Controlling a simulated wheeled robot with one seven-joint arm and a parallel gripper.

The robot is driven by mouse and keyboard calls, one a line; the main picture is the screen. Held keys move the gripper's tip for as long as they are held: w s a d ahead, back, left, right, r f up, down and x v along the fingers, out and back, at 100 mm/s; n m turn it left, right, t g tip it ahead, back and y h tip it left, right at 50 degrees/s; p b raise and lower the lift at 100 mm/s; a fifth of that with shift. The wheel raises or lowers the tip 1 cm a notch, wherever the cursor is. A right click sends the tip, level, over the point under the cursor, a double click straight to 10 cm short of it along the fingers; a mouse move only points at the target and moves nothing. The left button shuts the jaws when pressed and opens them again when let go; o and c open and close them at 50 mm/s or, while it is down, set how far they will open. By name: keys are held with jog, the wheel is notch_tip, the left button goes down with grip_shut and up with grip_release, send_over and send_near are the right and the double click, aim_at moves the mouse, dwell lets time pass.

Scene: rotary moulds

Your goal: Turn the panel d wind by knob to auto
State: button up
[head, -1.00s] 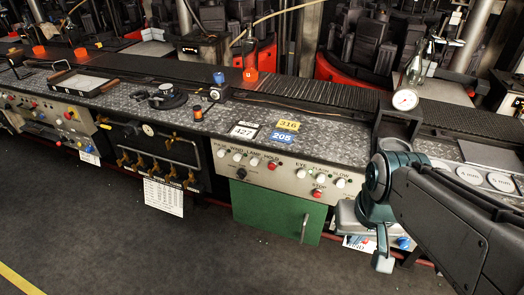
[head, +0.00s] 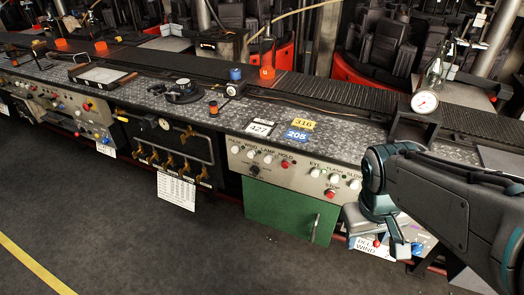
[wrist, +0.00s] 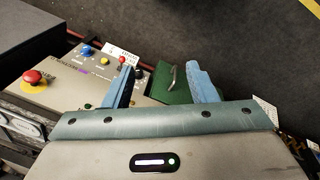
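My gripper (wrist: 160,68) is open and empty in the wrist view, its two blue fingers spread above the panels and floor. In the head view it hangs at the lower right, in front of a low panel with a white label (head: 370,251) reading partly "WIND". My arm hides most of that panel. The wrist view shows a grey panel (wrist: 62,66) left of the fingers, with a blue knob (wrist: 86,50), a small yellow knob (wrist: 88,78) and a red knob (wrist: 122,60). I cannot tell which knob is the wind by knob or its setting.
A panel (head: 275,163) with white knobs and a green door (head: 290,211) stands left of my gripper. A red mushroom button (wrist: 33,77) on yellow sits at the wrist view's left. A gauge (head: 424,103) stands on the counter. Dark floor (head: 130,235) is clear in front.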

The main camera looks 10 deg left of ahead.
jog(key=w+a+f+n+h+b, duration=0.1)
jog(key=w+a+f+n+h, duration=0.1)
jog(key=w+f+n+h, duration=0.6)
jog(key=n+t+y+b, duration=0.4)
jog(key=n+t, duration=1.2)
jog(key=n, duration=1.5)
send_near(253, 174)
jog(key=shift+y, duration=0.3)
jog(key=p+x, duration=0.1)
jog(key=x, duration=0.8)
jog(key=shift+d+f, duration=0.1)
jog(key=c, duration=1)
